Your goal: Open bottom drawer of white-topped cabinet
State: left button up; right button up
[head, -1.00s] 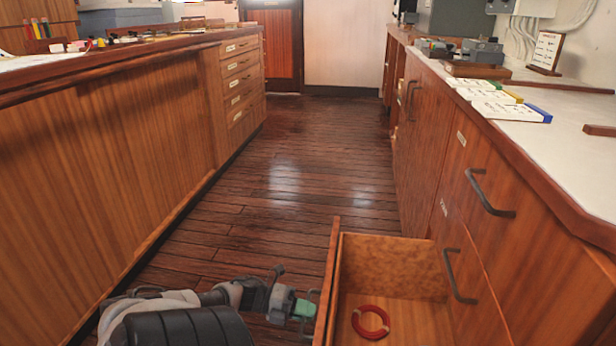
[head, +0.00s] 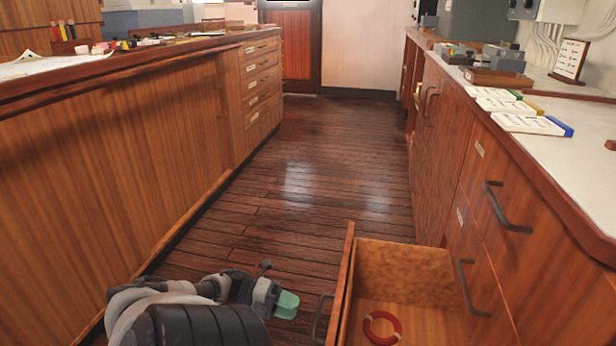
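The white-topped cabinet (head: 490,207) runs along the right side, with wooden fronts and dark bar handles. Its bottom drawer (head: 405,262) is pulled well out into the aisle. A red ring-shaped object with pale marks (head: 382,328) lies on the drawer floor. The drawer's dark handle (head: 319,320) shows on the outer face of its front. My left gripper (head: 287,304), with green fingertips, is just left of this handle, apart from it and holding nothing visible. The gap between its fingers cannot be made out. My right gripper is not in view.
A long wooden counter (head: 150,145) stands on the left, with a bank of small drawers (head: 260,87) at its far end. The plank floor (head: 300,170) between is clear. Label cards (head: 528,124) and dark instruments (head: 500,58) sit on the white top.

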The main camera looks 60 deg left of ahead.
pick_arm(q)
jog(key=shift+v, duration=1.55)
